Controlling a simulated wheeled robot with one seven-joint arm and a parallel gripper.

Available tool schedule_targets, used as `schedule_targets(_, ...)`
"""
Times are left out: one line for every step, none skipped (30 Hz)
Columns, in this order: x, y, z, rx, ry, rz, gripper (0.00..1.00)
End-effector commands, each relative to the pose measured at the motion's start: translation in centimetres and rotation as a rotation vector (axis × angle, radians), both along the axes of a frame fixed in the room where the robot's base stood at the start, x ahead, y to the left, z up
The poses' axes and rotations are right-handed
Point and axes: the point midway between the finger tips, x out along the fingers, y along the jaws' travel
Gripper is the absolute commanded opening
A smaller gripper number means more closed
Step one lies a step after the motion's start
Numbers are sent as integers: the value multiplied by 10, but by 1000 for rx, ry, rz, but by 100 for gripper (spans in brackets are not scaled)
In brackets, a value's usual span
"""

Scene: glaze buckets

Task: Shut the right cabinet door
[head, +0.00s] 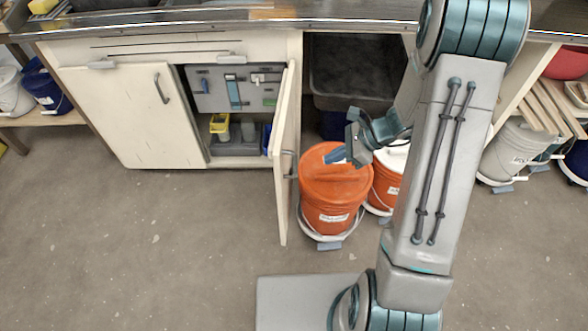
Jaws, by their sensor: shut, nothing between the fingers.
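The right cabinet door (285,155) stands open in the head view, swung out toward me and seen nearly edge-on. Its handle (289,164) is on the door's right-hand face, near the orange bucket. The cabinet interior (240,147) shows to the left of the door, with tools hung on a grey panel. The left cabinet door (133,118) is shut. My gripper (350,138) is shut and empty. In the picture it appears to the right of the open door, by the upper right of the front orange bucket, apart from the door.
An orange bucket (335,190) on a wheeled base stands close to the right of the door. A second orange bucket (386,186) with a white lid is behind it, partly hidden by my arm. The floor (170,235) in front of the cabinet is clear.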

Motion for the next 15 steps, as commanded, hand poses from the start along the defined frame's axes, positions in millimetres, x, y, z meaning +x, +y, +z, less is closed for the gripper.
schedule_targets(1, 0, -4, 4, 7, -10, 0)
schedule_targets(2, 1, -6, 6, 8, -13, 0)
schedule_targets(2, 4, -8, 7, 10, -16, 0)
schedule_targets(2, 6, -11, 7, 10, -16, 0)
schedule_targets(3, 8, -14, 8, 11, -15, 0)
schedule_targets(3, 13, -18, 6, 11, -14, 0)
schedule_targets(3, 16, -22, 6, 10, -13, 0)
schedule_targets(4, 21, -26, 7, 11, -12, 0)
schedule_targets(5, 27, -32, 7, 11, -12, 0)
schedule_targets(5, 31, -37, 6, 11, -11, 0)
schedule_targets(5, 36, -41, 6, 11, -11, 0)
schedule_targets(6, 42, -48, 6, 11, -11, 0)
schedule_targets(7, 47, -53, 6, 11, -11, 0)
schedule_targets(7, 52, -57, 6, 11, -10, 0)
schedule_targets(8, 58, -63, 6, 11, -11, 0)
